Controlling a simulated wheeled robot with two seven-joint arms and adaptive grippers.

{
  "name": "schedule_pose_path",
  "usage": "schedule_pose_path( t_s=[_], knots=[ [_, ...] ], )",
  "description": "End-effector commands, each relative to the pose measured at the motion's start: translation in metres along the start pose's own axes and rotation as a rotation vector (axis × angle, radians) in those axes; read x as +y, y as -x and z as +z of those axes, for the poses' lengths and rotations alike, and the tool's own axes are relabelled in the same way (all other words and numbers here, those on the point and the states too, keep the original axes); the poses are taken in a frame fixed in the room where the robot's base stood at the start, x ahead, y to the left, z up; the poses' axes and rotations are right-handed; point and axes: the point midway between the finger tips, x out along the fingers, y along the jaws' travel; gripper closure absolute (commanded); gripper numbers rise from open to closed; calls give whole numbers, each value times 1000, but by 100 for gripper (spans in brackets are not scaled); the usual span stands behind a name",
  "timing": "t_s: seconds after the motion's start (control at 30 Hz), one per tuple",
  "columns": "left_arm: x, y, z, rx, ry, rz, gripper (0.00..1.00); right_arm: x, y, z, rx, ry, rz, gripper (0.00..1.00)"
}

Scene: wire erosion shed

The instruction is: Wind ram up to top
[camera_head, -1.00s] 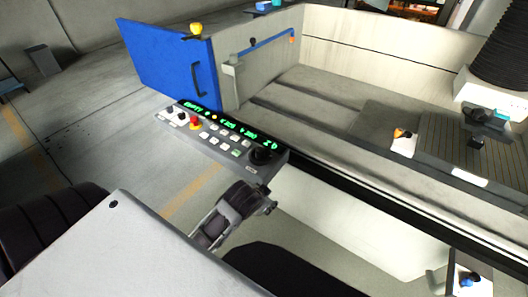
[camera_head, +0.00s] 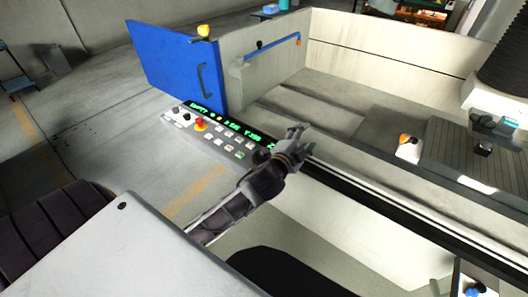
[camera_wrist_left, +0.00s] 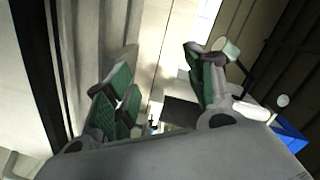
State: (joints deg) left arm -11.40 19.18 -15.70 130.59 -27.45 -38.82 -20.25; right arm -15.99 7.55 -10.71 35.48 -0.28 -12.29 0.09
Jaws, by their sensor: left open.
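The ram shows at the far right of the head view as black ribbed bellows (camera_head: 508,55) above a white head block (camera_head: 492,98). A dark round knob (camera_head: 261,156) at the panel's right end is partly hidden by my left gripper (camera_head: 301,138). This gripper is open with nothing between its fingers, just right of the knob over the machine's front edge. In the left wrist view its green-padded fingers (camera_wrist_left: 155,85) stand apart.
A blue door panel (camera_head: 168,62) with a dark handle stands behind the control panel. The pale tank (camera_head: 360,57) lies beyond my left gripper. A white block with an orange top (camera_head: 408,148) sits in it. Grey floor is free at left.

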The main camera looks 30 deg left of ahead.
Motion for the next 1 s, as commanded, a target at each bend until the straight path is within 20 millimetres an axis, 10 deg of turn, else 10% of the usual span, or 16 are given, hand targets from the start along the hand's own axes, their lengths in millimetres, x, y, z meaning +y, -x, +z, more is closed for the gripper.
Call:
schedule_pose_path(
  t_s=[0.5,1.0],
  knots=[
    [-63,-7,-128,477,-579,-360,46,0,0,0,0,0,0,100],
    [-45,26,-211,911,-1187,-655,46,0,0,1,-1,0,0,100]
  ],
)
